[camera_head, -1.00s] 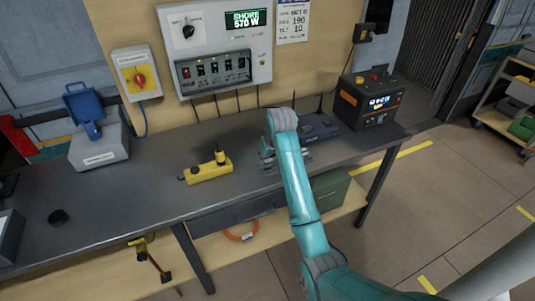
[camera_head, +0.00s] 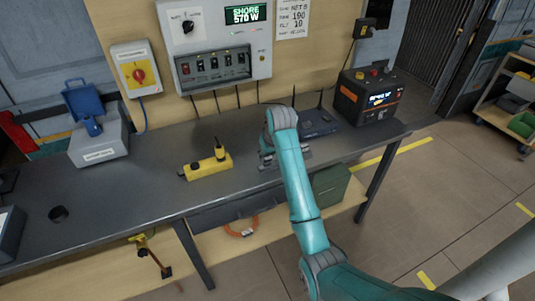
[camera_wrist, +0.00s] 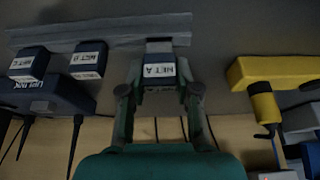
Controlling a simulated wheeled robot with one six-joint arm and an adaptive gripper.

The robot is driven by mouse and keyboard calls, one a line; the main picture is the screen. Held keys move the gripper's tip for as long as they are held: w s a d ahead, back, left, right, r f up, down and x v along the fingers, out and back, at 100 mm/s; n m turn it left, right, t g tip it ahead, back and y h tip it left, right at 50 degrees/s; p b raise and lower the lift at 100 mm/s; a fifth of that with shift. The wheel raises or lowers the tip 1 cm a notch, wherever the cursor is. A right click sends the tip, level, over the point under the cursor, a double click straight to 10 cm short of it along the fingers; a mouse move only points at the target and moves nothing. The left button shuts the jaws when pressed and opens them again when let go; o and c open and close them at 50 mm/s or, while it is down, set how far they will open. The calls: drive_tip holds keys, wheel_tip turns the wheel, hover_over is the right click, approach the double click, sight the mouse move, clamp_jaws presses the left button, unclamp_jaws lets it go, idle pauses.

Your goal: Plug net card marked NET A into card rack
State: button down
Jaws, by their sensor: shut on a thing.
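The card marked NET A (camera_wrist: 159,71) is dark with a white label and shows in the middle of the wrist view. My gripper (camera_wrist: 160,76) is shut on it, one finger on each side. The card's far end points at a pale grey strip (camera_wrist: 100,36) on the bench; I cannot tell whether they touch. In the head view my gripper (camera_head: 279,157) is low over the bench, its fingers and card mostly hidden by my arm. A dark box with antennas (camera_head: 316,122) stands beside it; it also shows in the wrist view (camera_wrist: 50,97). I cannot tell which part is the card rack.
Two other labelled cards, one marked NET B (camera_wrist: 89,60) and another (camera_wrist: 29,64), sit left of my gripper in the wrist view. A yellow socket block (camera_head: 207,167) and an orange-black power unit (camera_head: 368,97) stand on the bench (camera_head: 130,185). The bench front is clear.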

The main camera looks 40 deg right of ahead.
drive_tip(key=shift+f, duration=0.85)
drive_tip(key=c, duration=0.7)
unclamp_jaws()
drive_tip(key=shift+c, duration=0.2)
drive_tip(key=shift+v, duration=3.75)
